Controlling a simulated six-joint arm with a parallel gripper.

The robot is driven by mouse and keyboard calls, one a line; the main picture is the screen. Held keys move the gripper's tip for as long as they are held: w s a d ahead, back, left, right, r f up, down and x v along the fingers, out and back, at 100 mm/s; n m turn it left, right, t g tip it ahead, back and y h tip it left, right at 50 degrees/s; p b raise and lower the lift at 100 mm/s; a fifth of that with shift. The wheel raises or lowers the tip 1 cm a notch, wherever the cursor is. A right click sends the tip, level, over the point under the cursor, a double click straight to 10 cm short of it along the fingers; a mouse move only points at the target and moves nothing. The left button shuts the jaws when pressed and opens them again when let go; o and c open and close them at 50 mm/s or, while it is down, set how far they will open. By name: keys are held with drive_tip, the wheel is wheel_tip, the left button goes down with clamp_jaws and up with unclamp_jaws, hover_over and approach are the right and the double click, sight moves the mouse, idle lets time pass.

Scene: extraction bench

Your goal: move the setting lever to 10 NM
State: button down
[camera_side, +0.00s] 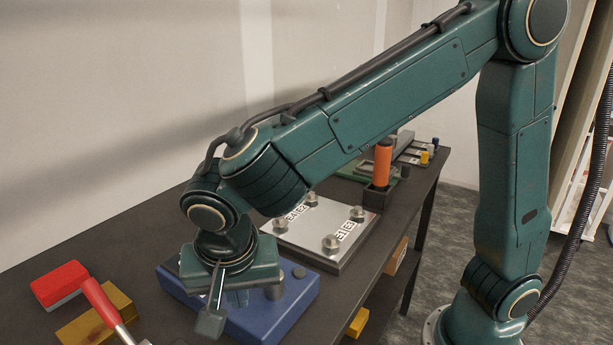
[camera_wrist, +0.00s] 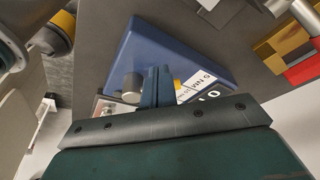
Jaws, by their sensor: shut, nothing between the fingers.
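The blue box (camera_side: 285,309) stands on the bench under my gripper (camera_side: 238,299). It also shows in the wrist view (camera_wrist: 150,48), with white labels (camera_wrist: 197,86) on its face, one reading 5 NM and a dark one partly showing 10. A grey metal cylinder (camera_wrist: 132,87) stands on the box beside my fingers. My gripper (camera_wrist: 157,72) is shut and empty, its fingers together over the box's face. A small yellow part (camera_wrist: 177,84) shows just beside the fingers; I cannot tell whether it belongs to the setting lever. The lever is otherwise not identifiable, perhaps hidden by my gripper.
A steel plate (camera_side: 312,215) with several bolts and labels lies behind the box. An orange-handled tool (camera_side: 383,165) stands in a dark holder beyond it.

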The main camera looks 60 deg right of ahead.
drive_tip(key=shift+w+d+f, duration=0.15)
drive_tip(key=shift+w+d, duration=0.45)
drive_tip(key=shift+w+d+m, duration=0.15)
drive_tip(key=shift+w+m, duration=0.25)
drive_tip(key=shift+m, duration=0.3)
drive_tip(key=m, duration=0.1)
drive_tip(key=w+m+g, duration=0.1)
drive_tip(key=m, duration=0.1)
drive_tip(key=shift+w+d+h, duration=0.25)
drive_tip(key=shift+d+h, duration=0.15)
drive_tip(key=m, duration=0.1)
drive_tip(key=w+d+m+g, duration=0.1)
drive_tip(key=m, duration=0.1)
drive_tip(key=shift+w+d, duration=0.25)
drive_tip(key=shift+d, duration=0.2)
idle(0.4)
drive_tip(key=shift+v, duration=3.65)
